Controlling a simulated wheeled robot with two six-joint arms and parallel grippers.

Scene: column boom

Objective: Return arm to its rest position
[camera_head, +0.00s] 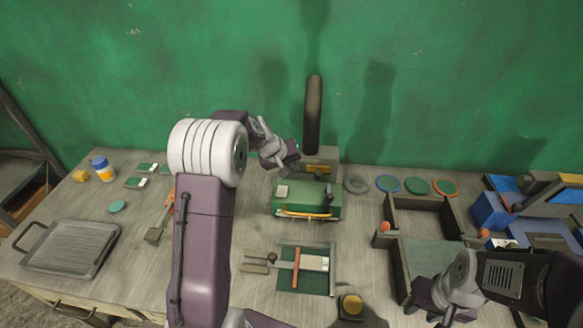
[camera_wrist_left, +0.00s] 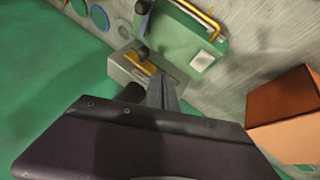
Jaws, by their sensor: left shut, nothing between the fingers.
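My left arm is purple and grey with a white ribbed joint and rises through the middle of the head view. Its gripper (camera_head: 288,158) is shut and empty, in the air in front of the black upright post (camera_head: 313,112). In the left wrist view the closed fingers (camera_wrist_left: 163,92) point towards a grey block with a yellow part (camera_wrist_left: 148,68) and the green case (camera_wrist_left: 190,35). My right gripper (camera_head: 440,308) is at the lower right, by the front of an open wooden tray (camera_head: 393,270); its fingers are too unclear to judge.
The green case (camera_head: 290,205) with a yellow handle stands near the post. A grey tray (camera_head: 70,248), a blue-capped bottle (camera_head: 102,168) and a green board (camera_head: 305,280) lie on the table. Coloured rings and blue bins (camera_head: 490,212) are to the right. A green wall closes the back.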

